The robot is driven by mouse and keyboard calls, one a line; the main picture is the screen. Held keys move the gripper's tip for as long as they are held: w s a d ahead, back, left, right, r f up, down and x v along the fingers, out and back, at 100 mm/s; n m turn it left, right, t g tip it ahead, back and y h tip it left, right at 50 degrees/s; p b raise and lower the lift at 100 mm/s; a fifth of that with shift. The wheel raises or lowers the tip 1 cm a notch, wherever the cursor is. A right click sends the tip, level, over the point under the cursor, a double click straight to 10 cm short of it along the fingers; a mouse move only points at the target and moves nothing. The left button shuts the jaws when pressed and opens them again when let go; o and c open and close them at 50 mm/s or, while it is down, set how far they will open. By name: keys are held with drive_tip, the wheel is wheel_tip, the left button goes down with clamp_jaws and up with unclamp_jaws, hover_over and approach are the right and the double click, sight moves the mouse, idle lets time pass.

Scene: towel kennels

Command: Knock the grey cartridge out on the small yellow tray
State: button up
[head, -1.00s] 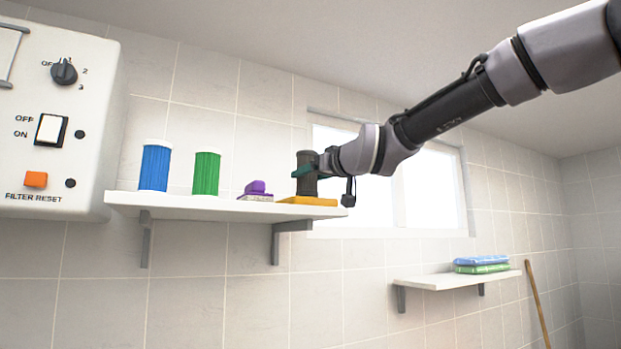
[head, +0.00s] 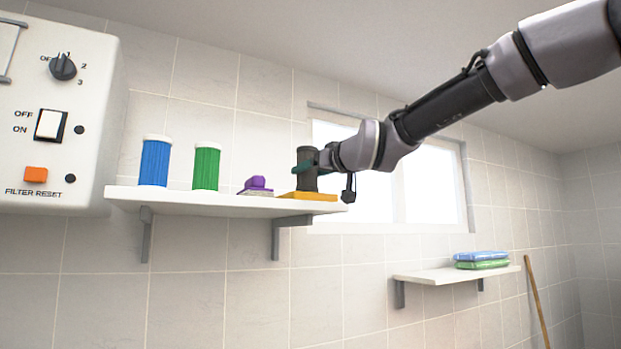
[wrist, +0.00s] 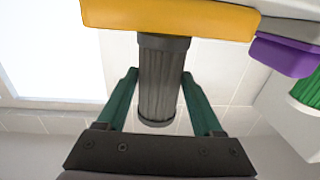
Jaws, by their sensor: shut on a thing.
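The grey cartridge (head: 308,181) is a dark ribbed cylinder, upright over the small yellow tray (head: 310,196) at the right end of the upper shelf. My gripper (head: 308,168) comes from the right and is shut on the cartridge. In the wrist view, which is upside down, the green fingers of my gripper (wrist: 159,76) lie on either side of the cartridge (wrist: 160,98). Its lower end meets the edge of the yellow tray (wrist: 170,17) in that view. I cannot tell whether it touches the tray. The tray's top is mostly hidden.
The upper shelf (head: 215,204) also holds a purple-handled brush or scraper (head: 256,184), a green cartridge (head: 206,169) and a blue cartridge (head: 155,164). A white control box (head: 95,130) hangs at the left. A lower shelf (head: 430,276) carries folded towels (head: 482,262).

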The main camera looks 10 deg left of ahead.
drive_tip(key=shift+r, duration=0.1)
drive_tip(key=shift+r, duration=1)
drive_tip(key=v, duration=1.2)
drive_tip(key=shift+s+a, duration=0.3)
idle(0.4)
